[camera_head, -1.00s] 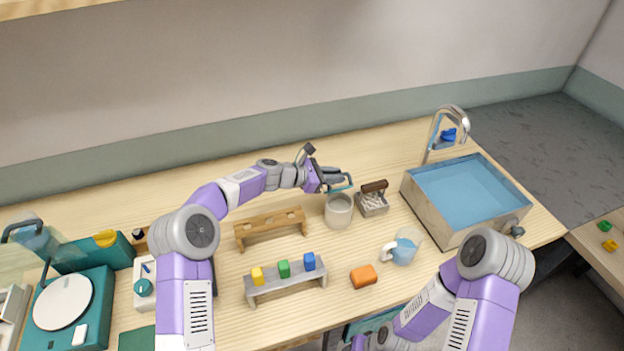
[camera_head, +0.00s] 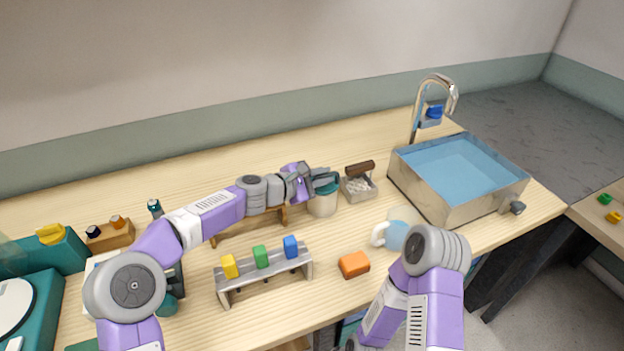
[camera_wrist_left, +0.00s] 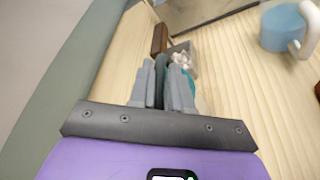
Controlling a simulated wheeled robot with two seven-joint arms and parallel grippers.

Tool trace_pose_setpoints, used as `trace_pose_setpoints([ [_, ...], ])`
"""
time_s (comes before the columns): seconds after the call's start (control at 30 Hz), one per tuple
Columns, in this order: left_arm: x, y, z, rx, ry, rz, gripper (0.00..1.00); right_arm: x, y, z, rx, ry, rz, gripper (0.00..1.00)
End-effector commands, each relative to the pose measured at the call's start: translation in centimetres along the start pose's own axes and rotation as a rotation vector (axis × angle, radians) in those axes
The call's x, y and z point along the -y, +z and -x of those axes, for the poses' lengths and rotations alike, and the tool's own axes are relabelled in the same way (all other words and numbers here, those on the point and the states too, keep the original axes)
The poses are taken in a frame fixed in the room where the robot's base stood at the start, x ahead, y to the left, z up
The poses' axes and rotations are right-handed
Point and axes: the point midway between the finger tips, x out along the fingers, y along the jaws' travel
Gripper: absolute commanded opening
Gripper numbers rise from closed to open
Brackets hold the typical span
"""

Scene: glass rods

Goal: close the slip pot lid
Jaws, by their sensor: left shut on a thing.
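The slip pot (camera_head: 322,206) is a pale, round pot standing on the wooden bench, left of a small grey tray. Its teal lid (camera_head: 328,188) lies over the pot's mouth and looks about level. I cannot tell whether it is fully seated. My left gripper (camera_head: 322,176) is at the top of the lid, reaching in from the left, shut on it. In the left wrist view, the fingers (camera_wrist_left: 164,85) are close together around a dark teal part, with the teal lid edge (camera_wrist_left: 192,80) showing beside them. The pot is hidden there. My right gripper is out of view.
The grey tray (camera_head: 374,194) with a brown-handled thing stands close right of the pot. A wooden rack (camera_head: 230,233) is at left. A grey rack (camera_head: 262,280) with coloured blocks, an orange block (camera_head: 354,264) and a blue jug (camera_head: 395,236) are in front. The sink (camera_head: 440,208) is farther right.

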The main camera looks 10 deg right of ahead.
Motion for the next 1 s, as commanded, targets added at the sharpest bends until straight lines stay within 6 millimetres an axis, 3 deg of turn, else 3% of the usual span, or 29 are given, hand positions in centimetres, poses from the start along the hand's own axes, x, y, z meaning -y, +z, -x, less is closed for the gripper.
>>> trace_pose_setpoints([
  [0.03, 0.3, -0.7, -0.2, -0.011, 0.0, 0.003, 0.0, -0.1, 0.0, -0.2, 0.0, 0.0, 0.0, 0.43],
  [0.77, 1.4, -0.6, -1.1, 0.0, -0.018, 0.005, 0.0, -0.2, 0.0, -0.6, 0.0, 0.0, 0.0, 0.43],
  [0.8, 1.4, -0.6, -1.1, 0.0, -0.019, 0.005, 0.22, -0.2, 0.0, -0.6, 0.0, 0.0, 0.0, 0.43],
  [0.9, 1.4, -0.5, -1.2, 0.002, -0.018, 0.005, 0.37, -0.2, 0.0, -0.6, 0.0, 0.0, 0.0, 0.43],
  [1.0, 1.3, -0.3, -1.2, 0.004, -0.018, 0.003, 0.39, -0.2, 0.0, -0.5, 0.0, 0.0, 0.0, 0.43],
])
